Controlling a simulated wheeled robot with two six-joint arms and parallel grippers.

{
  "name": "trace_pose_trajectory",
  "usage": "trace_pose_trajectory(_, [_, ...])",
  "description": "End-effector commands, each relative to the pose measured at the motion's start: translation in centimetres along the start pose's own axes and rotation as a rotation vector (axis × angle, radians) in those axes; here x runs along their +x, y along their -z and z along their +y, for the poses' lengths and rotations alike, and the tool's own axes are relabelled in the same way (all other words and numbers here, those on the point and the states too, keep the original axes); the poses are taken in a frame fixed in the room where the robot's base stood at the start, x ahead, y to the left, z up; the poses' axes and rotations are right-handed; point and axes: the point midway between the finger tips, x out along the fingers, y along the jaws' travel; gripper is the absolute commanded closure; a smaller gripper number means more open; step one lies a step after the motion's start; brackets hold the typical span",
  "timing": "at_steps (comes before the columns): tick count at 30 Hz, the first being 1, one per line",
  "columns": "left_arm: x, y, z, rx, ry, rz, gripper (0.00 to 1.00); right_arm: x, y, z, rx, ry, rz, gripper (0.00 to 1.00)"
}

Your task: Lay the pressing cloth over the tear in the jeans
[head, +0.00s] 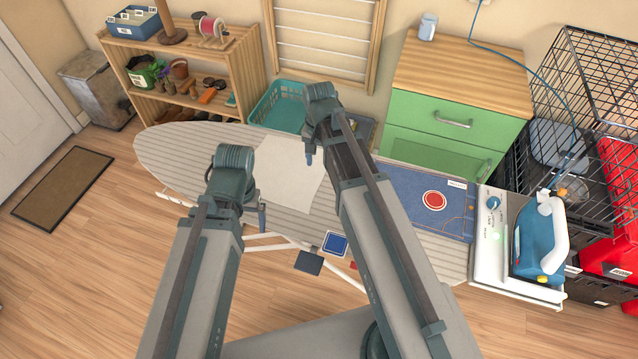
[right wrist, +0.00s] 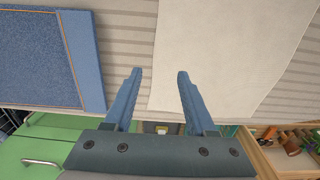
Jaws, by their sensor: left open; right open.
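The pressing cloth (head: 285,178), a cream sheet, lies flat on the middle of the striped ironing board (head: 165,150). The blue jeans (head: 400,190) lie folded to its right, with a red round pale-rimmed patch (head: 434,200) on them. I cannot make out a tear. My left gripper (head: 262,218) is open at the cloth's near left side. My right gripper (head: 309,158) is open and empty above the cloth's far right part. In the right wrist view, one fingertip of the right gripper (right wrist: 160,73) is over the cloth (right wrist: 225,50), the other over bare board. The jeans (right wrist: 35,50) are apart from it.
A blue iron (head: 540,240) stands on a white station (head: 490,255) at the board's right end. A blue square (head: 335,243) and a dark square (head: 308,263) show at the near edge. A green cabinet (head: 440,120) and teal basket (head: 275,108) stand behind.

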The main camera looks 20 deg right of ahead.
Motion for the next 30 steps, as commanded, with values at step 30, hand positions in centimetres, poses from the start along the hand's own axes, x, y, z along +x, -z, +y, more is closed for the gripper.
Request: trace_pose_trajectory(30, [5.1,0.3,0.5,0.0,0.0,0.0,0.07,5.1,-0.1,0.1,-0.001,-0.002,-0.001,0.7])
